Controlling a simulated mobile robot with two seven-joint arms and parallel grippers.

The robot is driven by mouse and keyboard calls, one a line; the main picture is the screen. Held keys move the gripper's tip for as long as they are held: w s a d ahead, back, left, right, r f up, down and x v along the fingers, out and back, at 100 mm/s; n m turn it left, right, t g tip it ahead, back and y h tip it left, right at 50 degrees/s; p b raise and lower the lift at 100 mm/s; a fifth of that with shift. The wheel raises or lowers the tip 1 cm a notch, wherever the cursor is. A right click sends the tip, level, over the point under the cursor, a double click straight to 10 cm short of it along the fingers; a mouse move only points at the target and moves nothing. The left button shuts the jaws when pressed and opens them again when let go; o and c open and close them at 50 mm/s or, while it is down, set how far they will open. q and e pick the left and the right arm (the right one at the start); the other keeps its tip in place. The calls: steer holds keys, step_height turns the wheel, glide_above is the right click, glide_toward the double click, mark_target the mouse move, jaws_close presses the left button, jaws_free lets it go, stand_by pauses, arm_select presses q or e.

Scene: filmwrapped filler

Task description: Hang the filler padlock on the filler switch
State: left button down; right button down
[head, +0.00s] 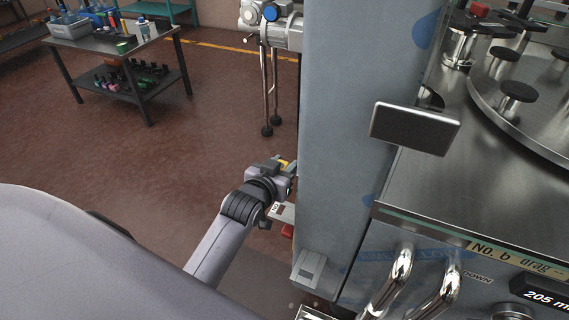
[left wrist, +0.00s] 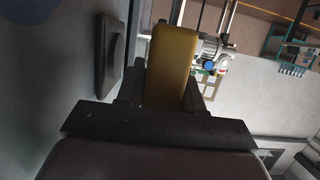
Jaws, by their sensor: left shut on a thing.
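My left gripper (head: 287,168) is shut on the yellow padlock (left wrist: 170,65), beside the left face of the tall grey column. In the head view only a small yellow patch of the padlock (head: 284,163) shows; its shackle cannot be made out. A white plate with dark marks (head: 283,211) and a red part (head: 287,230) show just below the gripper, partly hidden by my arm; I cannot tell whether they are the filler switch. In the left wrist view a dark rounded plate (left wrist: 112,55) lies on the grey surface left of the padlock. My right gripper is out of view.
The grey column (head: 350,110) stands close right of the gripper. A small grey box (head: 309,267) is low on it. The steel machine top (head: 470,170) and a dark panel (head: 414,127) are to the right. Open brown floor (head: 170,150) and a work table (head: 95,45) lie left.

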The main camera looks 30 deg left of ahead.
arm_select(q)
steer(key=shift+r+p, duration=0.1)
steer(key=shift+p, duration=0.2)
step_height(320, 180, down, 10)
steer(key=b, duration=0.6)
steer(key=shift+r, duration=0.15)
stand_by(0.5)
steer(key=shift+f, duration=0.35)
stand_by(1.0)
steer(key=c, duration=0.6)
jaws_free()
steer(key=shift+c, duration=0.2)
steer(key=shift+s, duration=0.1)
steer(key=v, duration=0.7)
steer(key=shift+p, duration=0.3)
